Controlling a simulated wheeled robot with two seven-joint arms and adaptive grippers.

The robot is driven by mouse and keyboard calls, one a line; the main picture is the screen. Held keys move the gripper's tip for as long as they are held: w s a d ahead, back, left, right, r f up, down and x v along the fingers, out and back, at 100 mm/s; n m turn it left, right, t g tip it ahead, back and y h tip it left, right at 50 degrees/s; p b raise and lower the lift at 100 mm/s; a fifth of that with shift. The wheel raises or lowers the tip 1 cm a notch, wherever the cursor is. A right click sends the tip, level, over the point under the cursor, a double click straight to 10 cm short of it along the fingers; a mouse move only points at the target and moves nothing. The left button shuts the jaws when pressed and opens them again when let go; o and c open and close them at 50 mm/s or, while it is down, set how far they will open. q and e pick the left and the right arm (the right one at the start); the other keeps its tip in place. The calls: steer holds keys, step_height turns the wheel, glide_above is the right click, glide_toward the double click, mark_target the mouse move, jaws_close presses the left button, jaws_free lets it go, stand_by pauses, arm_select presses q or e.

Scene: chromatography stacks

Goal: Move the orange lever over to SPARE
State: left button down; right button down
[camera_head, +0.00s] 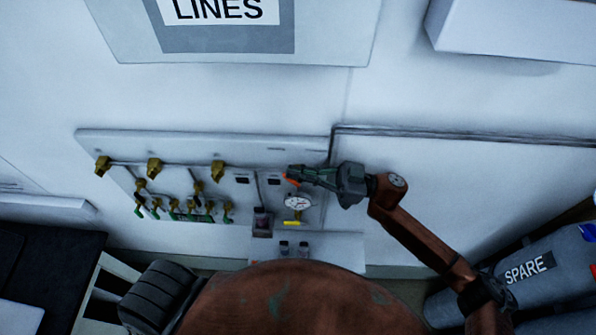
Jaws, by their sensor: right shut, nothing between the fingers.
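The orange lever (291,181) is a small bar on the right part of the white wall panel, just above a round gauge. My right gripper (292,173) is shut, with its fingertips right at the lever. The fingers partly hide the lever's upper end and its labels, so I cannot tell which position it points to, nor whether the fingers touch it. My left gripper is not in view.
The panel (270,144) carries brass valves (154,167), several green-handled valves and a round gauge (298,203). A yellow handle (292,222) sits below the gauge. A grey cylinder marked SPARE (530,270) lies lower right, near my right arm.

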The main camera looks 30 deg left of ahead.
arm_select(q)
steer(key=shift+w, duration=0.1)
arm_select(e)
steer(key=shift+d+r, duration=0.1)
